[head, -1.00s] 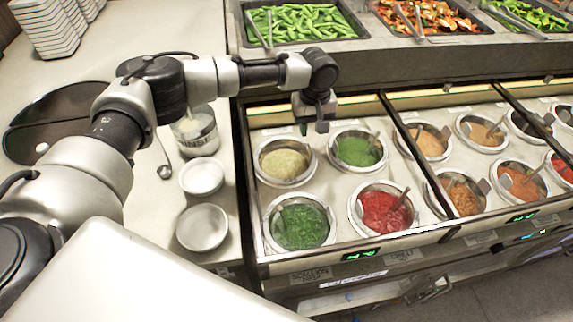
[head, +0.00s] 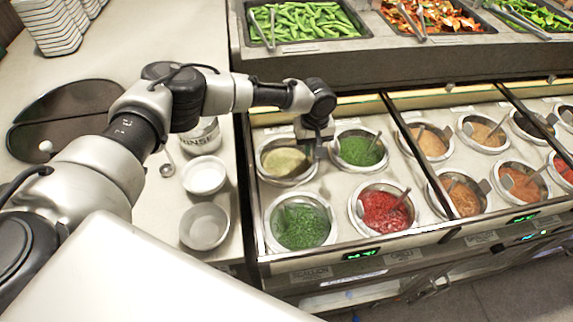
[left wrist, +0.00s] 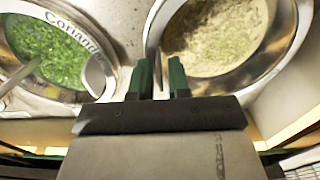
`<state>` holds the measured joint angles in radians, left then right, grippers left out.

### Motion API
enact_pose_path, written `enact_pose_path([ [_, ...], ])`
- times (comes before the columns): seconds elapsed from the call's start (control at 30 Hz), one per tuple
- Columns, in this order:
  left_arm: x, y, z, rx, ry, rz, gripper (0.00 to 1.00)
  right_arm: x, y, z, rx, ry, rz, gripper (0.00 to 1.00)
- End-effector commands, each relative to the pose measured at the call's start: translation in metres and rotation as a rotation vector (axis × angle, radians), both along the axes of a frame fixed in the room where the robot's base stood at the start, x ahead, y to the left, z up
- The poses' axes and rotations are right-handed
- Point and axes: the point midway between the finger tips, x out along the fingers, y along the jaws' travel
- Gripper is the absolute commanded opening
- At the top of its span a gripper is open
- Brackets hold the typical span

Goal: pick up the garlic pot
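A round steel pot with pale, minced contents, which I take for the garlic pot (head: 284,160), sits in the back left well of the counter. Its own label is not readable. It fills the upper right of the left wrist view (left wrist: 222,38). My left gripper (head: 318,150) is down at this pot's right rim, beside the green pot. In the left wrist view its two dark green fingers (left wrist: 160,80) stand apart, with the pot's near rim between them. Whether they touch the rim is not clear. My right gripper is not in view.
The green pot marked Coriander (left wrist: 45,45) is close beside the fingers; it also shows in the head view (head: 359,149). Dark green (head: 300,224) and red (head: 385,208) pots sit in front. White bowls (head: 204,176) stand left on the counter.

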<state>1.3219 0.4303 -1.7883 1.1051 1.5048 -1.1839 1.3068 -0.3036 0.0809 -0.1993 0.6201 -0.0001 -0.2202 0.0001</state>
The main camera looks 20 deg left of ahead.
Motion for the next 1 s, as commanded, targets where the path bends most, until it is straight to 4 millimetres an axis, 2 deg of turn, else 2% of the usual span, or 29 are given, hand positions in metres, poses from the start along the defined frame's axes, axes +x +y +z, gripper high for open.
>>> enact_pose_path([
  [0.03, 0.0, 0.0, 0.0, 0.0, 0.0, 0.0, 0.1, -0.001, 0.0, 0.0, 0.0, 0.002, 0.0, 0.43],
  [0.1, 0.0, 0.0, 0.0, 0.0, 0.0, 0.0, 0.0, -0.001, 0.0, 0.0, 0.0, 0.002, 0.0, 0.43],
  [0.67, 0.001, 0.0, 0.004, 0.0, -0.001, 0.0, 0.0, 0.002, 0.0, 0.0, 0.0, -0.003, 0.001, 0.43],
  [0.87, 0.001, 0.0, 0.019, -0.003, -0.003, 0.001, 0.0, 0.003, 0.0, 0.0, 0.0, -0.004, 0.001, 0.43],
  [1.0, 0.001, 0.0, 0.04, -0.002, -0.005, 0.001, 0.0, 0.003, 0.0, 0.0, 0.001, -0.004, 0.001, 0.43],
])
